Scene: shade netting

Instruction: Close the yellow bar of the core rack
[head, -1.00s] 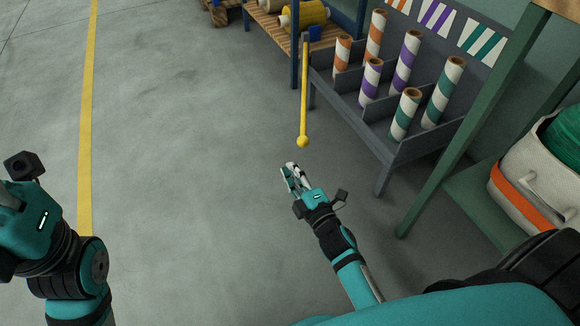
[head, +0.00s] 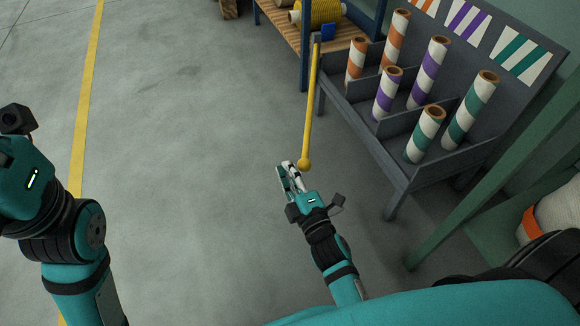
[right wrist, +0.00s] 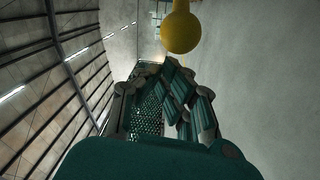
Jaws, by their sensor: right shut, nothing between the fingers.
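The yellow bar (head: 311,105) is hinged at the far left corner of the grey core rack (head: 398,192). It swings out from the rack's front over the floor and ends in a yellow ball (head: 304,165). My right gripper (head: 287,168) is shut and empty, just left of the ball in the head view. The ball (right wrist: 181,28) also shows large in the right wrist view, just beyond the fingertips (right wrist: 160,68). I cannot tell whether they touch. My left arm is at the left edge of the head view, and its fingers are out of the picture.
The rack holds several striped cores (head: 428,72) in compartments. A wooden shelf (head: 292,38) with yellow rolls stands behind the bar. A green post (head: 478,195) and a white and orange bag (head: 557,215) are at the right. The floor (head: 190,150) left of the bar is clear.

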